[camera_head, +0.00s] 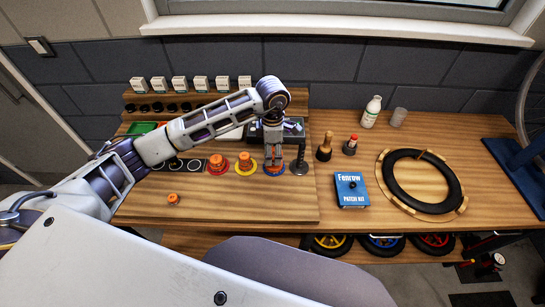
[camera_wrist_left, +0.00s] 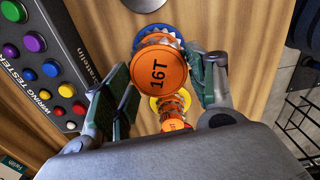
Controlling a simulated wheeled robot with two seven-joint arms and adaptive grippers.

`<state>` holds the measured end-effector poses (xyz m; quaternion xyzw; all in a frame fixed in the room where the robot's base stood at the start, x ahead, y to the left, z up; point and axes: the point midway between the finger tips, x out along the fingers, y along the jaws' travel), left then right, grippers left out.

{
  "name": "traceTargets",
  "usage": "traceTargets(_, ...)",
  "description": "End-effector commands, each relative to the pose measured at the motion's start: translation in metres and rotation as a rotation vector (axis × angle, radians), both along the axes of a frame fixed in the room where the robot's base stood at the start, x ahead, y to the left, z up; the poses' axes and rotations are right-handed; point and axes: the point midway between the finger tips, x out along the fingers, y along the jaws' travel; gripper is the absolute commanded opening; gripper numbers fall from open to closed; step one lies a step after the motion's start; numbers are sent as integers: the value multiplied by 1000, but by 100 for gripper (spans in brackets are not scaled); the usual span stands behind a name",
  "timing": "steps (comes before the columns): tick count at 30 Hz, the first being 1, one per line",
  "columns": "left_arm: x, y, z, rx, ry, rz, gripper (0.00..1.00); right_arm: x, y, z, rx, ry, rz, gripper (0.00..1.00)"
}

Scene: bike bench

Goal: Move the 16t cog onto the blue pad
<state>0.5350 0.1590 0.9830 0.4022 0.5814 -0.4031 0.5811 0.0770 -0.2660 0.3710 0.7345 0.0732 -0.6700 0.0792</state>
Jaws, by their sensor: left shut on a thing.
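The 16t cog (camera_wrist_left: 160,77), with an orange top marked 16T, is between the fingers of my left gripper (camera_wrist_left: 165,92) in the left wrist view. Metal teeth show at its far side. In the head view my left gripper (camera_head: 273,165) points down at the blue pad (camera_head: 272,171), shut on the cog, which the fingers mostly hide there. A blue rim (camera_wrist_left: 155,31) shows just beyond the cog in the wrist view. I cannot tell whether the cog touches the pad. My right gripper is not in view.
Orange cogs stand on the red pad (camera_head: 218,165) and the yellow pad (camera_head: 245,164), left of the gripper. A small orange cog (camera_head: 173,199) sits nearer the front. The board's front is mostly clear.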

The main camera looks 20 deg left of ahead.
Motion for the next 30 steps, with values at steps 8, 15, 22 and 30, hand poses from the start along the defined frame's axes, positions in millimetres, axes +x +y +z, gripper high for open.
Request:
traceTargets(8, -1, 0, -27, 0, 2, 1, 32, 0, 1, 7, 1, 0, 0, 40)
traceTargets(15, 0, 0, -33, 0, 0, -1, 32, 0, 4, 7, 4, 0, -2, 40)
traceTargets(22, 0, 0, -35, 0, 0, 0, 32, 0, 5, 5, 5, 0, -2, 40)
traceTargets(30, 0, 0, -36, 0, 0, 0, 77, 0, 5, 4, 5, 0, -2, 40)
